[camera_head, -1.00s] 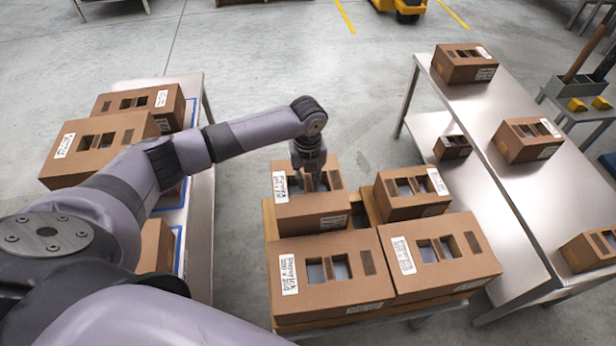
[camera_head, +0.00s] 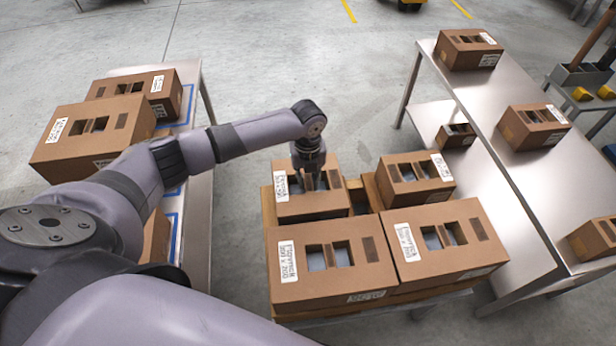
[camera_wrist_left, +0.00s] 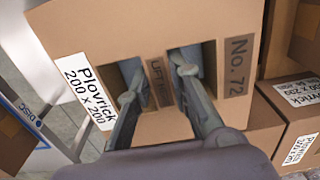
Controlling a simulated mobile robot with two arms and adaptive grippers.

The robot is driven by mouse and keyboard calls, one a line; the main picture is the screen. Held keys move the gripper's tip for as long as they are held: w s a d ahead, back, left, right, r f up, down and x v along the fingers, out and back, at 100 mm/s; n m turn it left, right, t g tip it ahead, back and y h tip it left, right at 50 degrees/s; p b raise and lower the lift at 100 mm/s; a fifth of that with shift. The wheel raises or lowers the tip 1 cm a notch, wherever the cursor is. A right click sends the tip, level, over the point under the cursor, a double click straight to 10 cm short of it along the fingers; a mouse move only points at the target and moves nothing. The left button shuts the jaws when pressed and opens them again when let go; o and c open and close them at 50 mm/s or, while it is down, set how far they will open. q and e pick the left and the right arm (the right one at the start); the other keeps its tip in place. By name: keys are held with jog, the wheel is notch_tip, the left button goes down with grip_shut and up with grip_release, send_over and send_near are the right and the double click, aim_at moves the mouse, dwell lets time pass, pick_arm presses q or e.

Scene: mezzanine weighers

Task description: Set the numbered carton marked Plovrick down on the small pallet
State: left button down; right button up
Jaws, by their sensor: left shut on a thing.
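The carton marked Plovrick (camera_head: 325,207) is brown, with two square openings, a white label and a "No. 72" patch. It shows large in the left wrist view (camera_wrist_left: 100,30). My left gripper (camera_head: 312,182) has its fingers in the two openings, shut on the strip between them; its fingers fill the wrist view's middle (camera_wrist_left: 158,85). The carton looks level, at the far left of the small wooden pallet (camera_head: 267,207). Its underside is hidden, so I cannot tell whether it rests on the pallet. My right gripper is out of view.
Other cartons on the pallet stand close by: front left (camera_head: 375,277), front right (camera_head: 460,260), back right (camera_head: 415,197). A table at left (camera_head: 198,215) holds several cartons. A steel table at right (camera_head: 480,125) carries spaced cartons. Bare floor lies behind the pallet.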

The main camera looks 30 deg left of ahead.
pick_arm(q)
jog(key=shift+f, duration=0.5)
dwell(0.4)
jog(key=c, duration=1.4)
grip_release()
